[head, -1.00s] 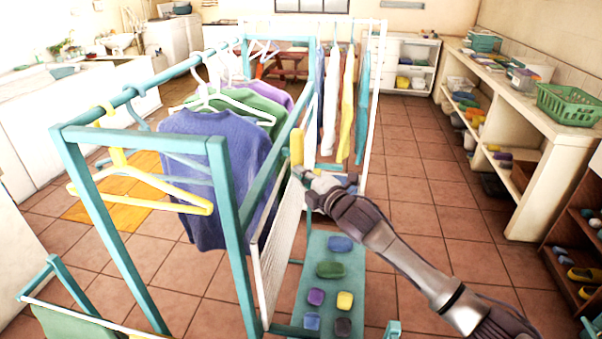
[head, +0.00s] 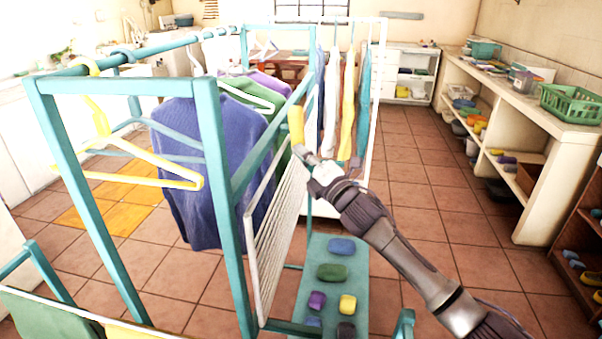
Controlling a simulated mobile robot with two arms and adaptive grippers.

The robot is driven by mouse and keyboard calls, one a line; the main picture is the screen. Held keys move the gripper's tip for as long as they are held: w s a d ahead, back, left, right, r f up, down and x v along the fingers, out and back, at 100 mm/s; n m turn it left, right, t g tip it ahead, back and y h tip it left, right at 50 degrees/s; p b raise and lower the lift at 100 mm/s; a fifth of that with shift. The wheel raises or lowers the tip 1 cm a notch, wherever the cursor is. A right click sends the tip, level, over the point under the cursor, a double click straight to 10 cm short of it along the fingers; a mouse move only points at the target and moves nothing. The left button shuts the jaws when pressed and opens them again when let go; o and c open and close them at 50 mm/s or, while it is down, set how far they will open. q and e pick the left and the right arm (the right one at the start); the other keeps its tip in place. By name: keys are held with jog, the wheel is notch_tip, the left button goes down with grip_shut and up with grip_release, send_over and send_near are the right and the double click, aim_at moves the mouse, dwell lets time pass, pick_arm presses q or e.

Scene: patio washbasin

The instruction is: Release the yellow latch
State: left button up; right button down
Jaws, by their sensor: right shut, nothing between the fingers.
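The yellow latch (head: 296,126) is a small upright yellow bar on the right side of the teal rack frame (head: 220,175), at the top far corner of a white slatted panel (head: 277,238). My right gripper (head: 301,153) is shut and empty, with its fingertips at the lower end of the latch. I cannot tell whether they touch it. The fingertips partly cover the spot where latch and panel meet. My left gripper is not in view.
A yellow hanger (head: 150,165) and a blue sweater (head: 205,165) hang in the rack left of the latch. A teal board (head: 330,255) with several colored blocks lies below my right arm. The tiled floor (head: 430,200) is open to the right.

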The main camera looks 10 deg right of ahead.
pick_arm(q)
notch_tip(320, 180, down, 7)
jog(key=b, duration=0.5)
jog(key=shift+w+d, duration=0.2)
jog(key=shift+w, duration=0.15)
pick_arm(e)
jog(key=w+d+n+y, duration=0.1)
jog(key=w+d+n, duration=0.1)
jog(key=w, duration=0.3)
jog(key=shift+w+d+t, duration=0.2)
jog(key=shift+w+t, duration=0.1)
jog(key=shift+w, duration=0.2)
jog(key=shift+r, duration=0.1)
